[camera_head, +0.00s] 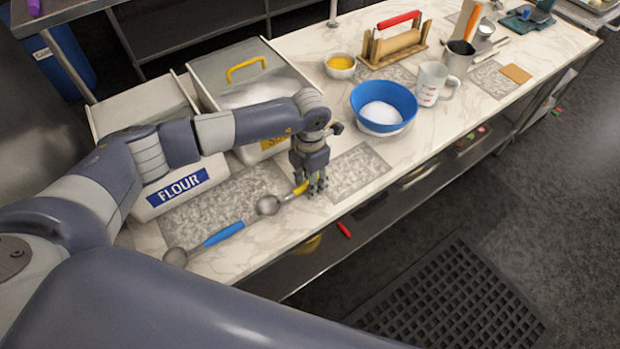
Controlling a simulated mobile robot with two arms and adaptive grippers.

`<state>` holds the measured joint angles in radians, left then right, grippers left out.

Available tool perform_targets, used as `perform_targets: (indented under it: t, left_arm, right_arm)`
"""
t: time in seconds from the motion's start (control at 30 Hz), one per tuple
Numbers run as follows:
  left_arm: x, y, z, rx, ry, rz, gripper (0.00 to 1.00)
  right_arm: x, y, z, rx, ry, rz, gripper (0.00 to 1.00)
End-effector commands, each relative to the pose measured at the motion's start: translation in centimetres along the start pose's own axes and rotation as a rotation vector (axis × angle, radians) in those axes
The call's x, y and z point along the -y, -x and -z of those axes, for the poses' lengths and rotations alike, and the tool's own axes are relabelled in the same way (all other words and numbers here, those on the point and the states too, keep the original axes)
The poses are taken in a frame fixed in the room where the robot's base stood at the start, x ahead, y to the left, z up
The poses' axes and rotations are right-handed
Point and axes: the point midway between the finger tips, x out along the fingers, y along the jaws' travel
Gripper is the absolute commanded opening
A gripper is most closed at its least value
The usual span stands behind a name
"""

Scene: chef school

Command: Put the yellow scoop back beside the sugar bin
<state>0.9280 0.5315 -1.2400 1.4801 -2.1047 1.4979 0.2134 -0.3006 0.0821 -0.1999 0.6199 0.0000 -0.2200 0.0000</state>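The yellow scoop (268,205) has a round metal bowl and a yellow handle, and appears to lie at the counter's front, on or just over a grey mat. My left gripper (314,189) points down at the handle's right end. Its fingers overlap the handle, and I cannot tell whether they are closed on it. The sugar bin (222,75), white with a grey lid and a yellow lid handle, stands behind my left arm. My forearm hides most of its yellow label. My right gripper is not in view.
The flour bin (149,109) stands left of the sugar bin. A blue-handled scoop (223,234) lies in front of it. A blue bowl (384,100) of white powder, a measuring cup (431,83) and a small yellow-filled bowl (340,66) stand to the right. A grey mat (357,173) beside the gripper is bare.

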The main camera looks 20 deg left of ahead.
Motion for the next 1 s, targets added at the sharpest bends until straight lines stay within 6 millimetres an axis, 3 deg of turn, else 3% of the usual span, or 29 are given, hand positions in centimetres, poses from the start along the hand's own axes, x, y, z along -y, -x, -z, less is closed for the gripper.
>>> perform_targets:
  t: [0.07,0.17,0.63,0.8,1.0]
  left_arm:
    - [0.0,0.4,0.0,0.000,0.000,0.000,0.39]
    - [-0.1,1.3,-0.1,0.005,0.000,-0.001,0.39]
    - [0.0,10.5,-0.1,0.004,-0.001,-0.002,0.39]
    - [0.0,12.1,-0.1,0.002,0.000,-0.001,0.39]
    - [0.0,12.4,0.0,0.000,0.000,0.000,0.39]
  right_arm:
    - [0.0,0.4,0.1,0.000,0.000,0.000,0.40]
    - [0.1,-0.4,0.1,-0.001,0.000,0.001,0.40]
    - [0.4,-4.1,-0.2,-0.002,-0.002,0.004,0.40]
    - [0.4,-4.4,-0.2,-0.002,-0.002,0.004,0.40]
    - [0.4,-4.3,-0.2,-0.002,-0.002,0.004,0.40]
